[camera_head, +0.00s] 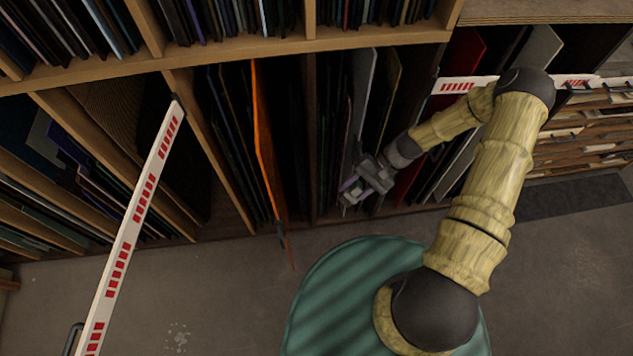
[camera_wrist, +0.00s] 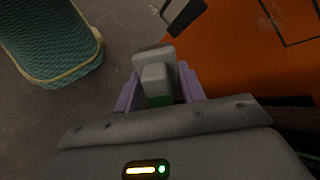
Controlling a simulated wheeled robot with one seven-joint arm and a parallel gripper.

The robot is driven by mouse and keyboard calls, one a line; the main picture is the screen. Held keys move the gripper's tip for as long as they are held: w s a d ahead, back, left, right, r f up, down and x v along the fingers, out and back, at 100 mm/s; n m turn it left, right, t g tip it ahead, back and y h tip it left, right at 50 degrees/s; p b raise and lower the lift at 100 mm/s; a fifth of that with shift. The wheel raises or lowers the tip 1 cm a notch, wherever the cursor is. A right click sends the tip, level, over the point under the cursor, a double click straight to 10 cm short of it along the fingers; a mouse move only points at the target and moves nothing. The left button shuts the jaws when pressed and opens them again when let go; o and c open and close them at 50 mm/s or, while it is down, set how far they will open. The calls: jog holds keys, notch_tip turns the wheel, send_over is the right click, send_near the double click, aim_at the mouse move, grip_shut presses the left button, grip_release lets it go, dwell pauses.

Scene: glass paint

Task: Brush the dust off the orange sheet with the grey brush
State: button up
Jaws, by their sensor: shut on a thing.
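The orange sheet (camera_head: 263,140) stands on edge in a lower shelf slot, its front edge facing out. In the wrist view its broad face (camera_wrist: 225,65) fills the right, with dark outlines and a faint pale patch, perhaps dust, near the top. My gripper (camera_head: 352,193) is in front of the shelf, to the right of the sheet. In the wrist view my purple-fingered gripper (camera_wrist: 160,88) is shut on a grey block, which appears to be the grey brush (camera_wrist: 153,58). A grey and dark piece at the top may be its head; the join is unclear.
Dark sheets stand beside the orange one, and upright dividers (camera_head: 308,130) bound the slots. A red-and-white barrier arm (camera_head: 135,215) crosses the left foreground; another (camera_head: 460,86) is at right. A green ribbed round top (camera_head: 335,290) stands below my arm.

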jog(key=w+a+r+m+t+y+b, duration=0.1)
jog(key=w+a+r+m+y+b, duration=0.1)
jog(key=a+y+b, duration=0.5)
jog(key=w+a+m+y, duration=0.1)
jog(key=a+y, duration=0.1)
jog(key=a, duration=0.1)
jog(key=shift+a+r+b, duration=0.3)
jog(key=shift+a+r, duration=0.05)
jog(key=shift+a, duration=0.05)
jog(key=x, duration=0.6)
jog(key=shift+x, duration=0.95)
dwell(0.5)
